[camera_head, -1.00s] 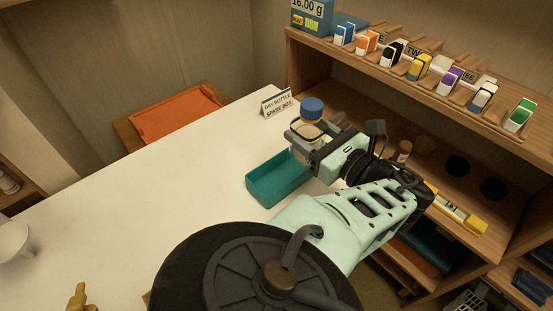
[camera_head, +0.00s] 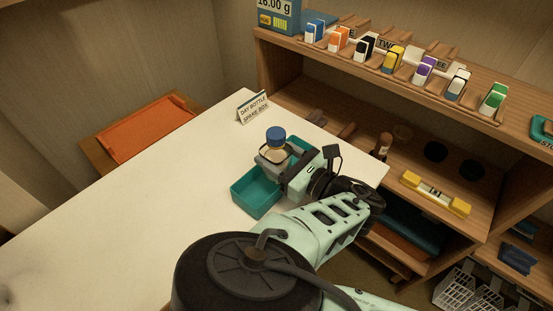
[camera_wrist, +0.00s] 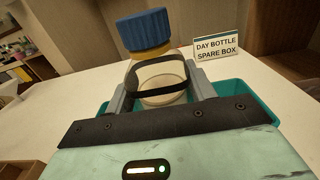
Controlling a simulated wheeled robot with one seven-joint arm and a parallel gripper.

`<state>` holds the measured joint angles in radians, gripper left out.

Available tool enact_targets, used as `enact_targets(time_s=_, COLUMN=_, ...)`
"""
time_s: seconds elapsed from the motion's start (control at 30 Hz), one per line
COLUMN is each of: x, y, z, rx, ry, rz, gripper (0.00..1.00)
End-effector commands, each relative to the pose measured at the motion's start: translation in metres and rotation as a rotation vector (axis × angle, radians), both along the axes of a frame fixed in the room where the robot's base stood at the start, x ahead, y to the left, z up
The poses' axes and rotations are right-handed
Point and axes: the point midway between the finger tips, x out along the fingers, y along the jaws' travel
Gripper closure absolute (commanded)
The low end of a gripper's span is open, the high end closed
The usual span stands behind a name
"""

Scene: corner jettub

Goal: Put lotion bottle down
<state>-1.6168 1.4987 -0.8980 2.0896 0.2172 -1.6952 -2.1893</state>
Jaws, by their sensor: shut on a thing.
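The lotion bottle (camera_head: 275,135) has a blue cap, a yellowish see-through body and a pale label. It also shows in the wrist view (camera_wrist: 146,32), nearly upright. My gripper (camera_head: 273,160) is shut on its body, a finger on each side. The bottle is at a teal open tray (camera_head: 255,205) on the white table; its base is hidden, so I cannot tell whether it touches the tray floor. The tray shows behind the fingers in the wrist view (camera_wrist: 238,96). A sign (camera_head: 254,106) reading "DAY BOTTLE SPARE BOX" stands behind the tray.
A wooden shelf unit (camera_head: 330,125) stands close on the right, with several coloured clips on top and a yellow level (camera_head: 435,193) lower down. An orange tray (camera_head: 147,127) lies beyond the table's left edge. The white table (camera_head: 130,210) is clear on the left.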

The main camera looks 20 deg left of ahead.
Motion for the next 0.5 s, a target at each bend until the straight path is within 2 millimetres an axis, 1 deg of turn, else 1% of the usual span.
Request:
enact_targets(time_s=0.03, x=0.0, y=0.0, z=-0.008, rx=-0.001, ry=0.001, rz=0.001, gripper=0.74)
enact_targets(time_s=0.13, x=0.001, y=0.0, z=-0.016, rx=0.001, ry=-0.001, rz=-0.001, gripper=0.74)
enact_targets(time_s=0.37, x=0.0, y=0.0, z=-0.017, rx=0.001, ry=-0.002, rz=-0.001, gripper=0.74)
enact_targets(time_s=0.5, x=0.0, y=0.0, z=-0.021, rx=0.001, ry=-0.001, rz=0.0, gripper=0.74)
